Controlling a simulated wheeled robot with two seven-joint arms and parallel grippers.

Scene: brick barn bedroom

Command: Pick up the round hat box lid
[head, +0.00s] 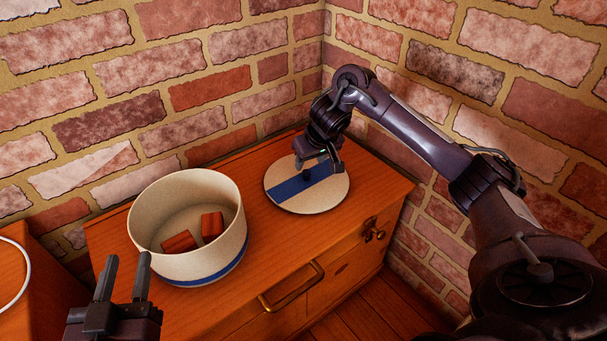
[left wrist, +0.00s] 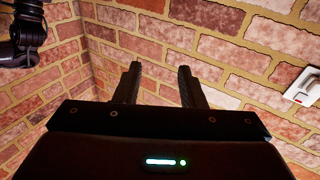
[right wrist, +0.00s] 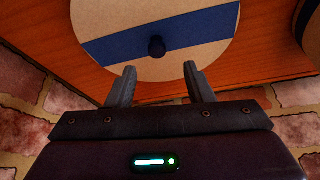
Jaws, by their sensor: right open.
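The round hat box lid (head: 318,199) lies flat on the wooden cabinet top near the wall corner. It is cream with a blue stripe and a small dark knob; in the right wrist view the lid (right wrist: 195,62) and its knob (right wrist: 157,47) show just beyond my fingers. My right gripper (head: 318,163) is over the lid, close to the knob, with its fingers apart and nothing between them. My left gripper (head: 124,275) is open and empty in front of the hat box, and its fingers (left wrist: 160,85) point at the brick wall in the left wrist view.
The round cream hat box (head: 222,258) stands open on the cabinet (head: 272,249), left of the lid, with red blocks (head: 211,226) inside. Brick walls (head: 206,88) close in behind and to the right. A wall switch (left wrist: 302,88) shows in the left wrist view.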

